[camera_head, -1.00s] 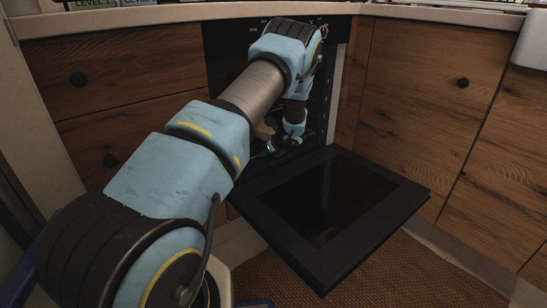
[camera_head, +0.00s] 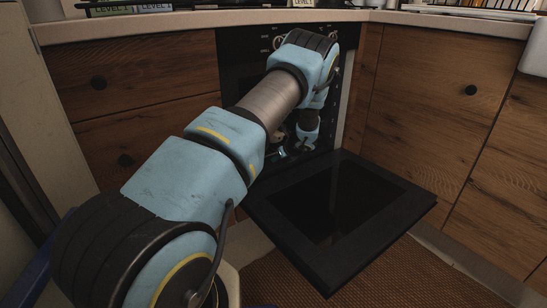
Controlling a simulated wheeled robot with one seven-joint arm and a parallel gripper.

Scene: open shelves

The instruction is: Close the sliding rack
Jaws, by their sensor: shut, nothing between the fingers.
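The oven (camera_head: 262,42) is in the corner of the cabinets in the head view. Its black door (camera_head: 340,203) is folded down flat, with a dark glass panel. My arm reaches across from the lower left into the oven opening. My gripper (camera_head: 283,152) shows only in small part at the opening, low behind the door's inner edge. It is shut and I see nothing held in it. The sliding rack cannot be made out; my arm and the dark interior hide it, so how far out it stands cannot be told.
Wooden drawers (camera_head: 140,80) stand left of the oven and wooden cabinets (camera_head: 440,110) stand right. A pale countertop (camera_head: 190,25) runs above. The lowered door juts out over a brown woven mat (camera_head: 370,275).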

